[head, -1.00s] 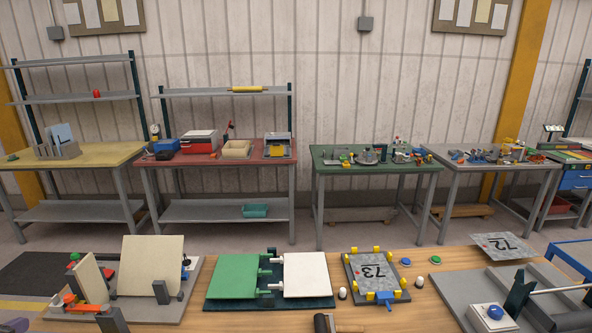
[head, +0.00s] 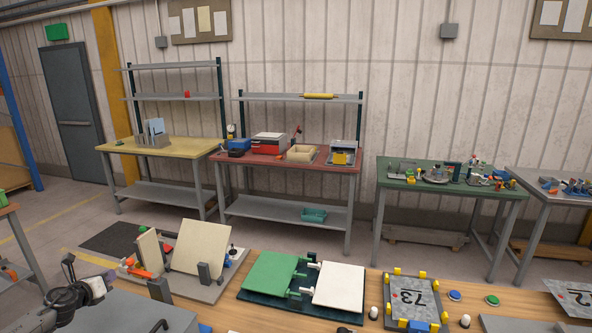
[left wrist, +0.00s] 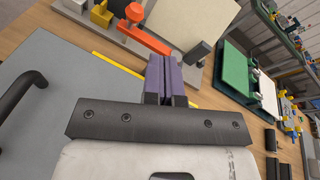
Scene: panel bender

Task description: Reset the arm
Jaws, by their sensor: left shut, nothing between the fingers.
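My left arm shows at the lower left corner of the head view, low over the grey surface at the near left. In the left wrist view my left gripper (left wrist: 166,78) has purple fingers pressed together, with nothing between them. They point toward the fixture (left wrist: 135,38) with the orange lever and cream panel, apart from it as far as I can tell. In the head view that fixture (head: 207,289) stands on the bench to the right of the arm. My right gripper is not in view.
A green and white hinged fixture (head: 270,272) lies on the wooden bench. A plate marked 73 (head: 416,300) sits in a yellow-cornered frame, with blue and green buttons to its right. A black handle (left wrist: 22,95) rises from the grey surface. Yellow, red and green tables stand behind.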

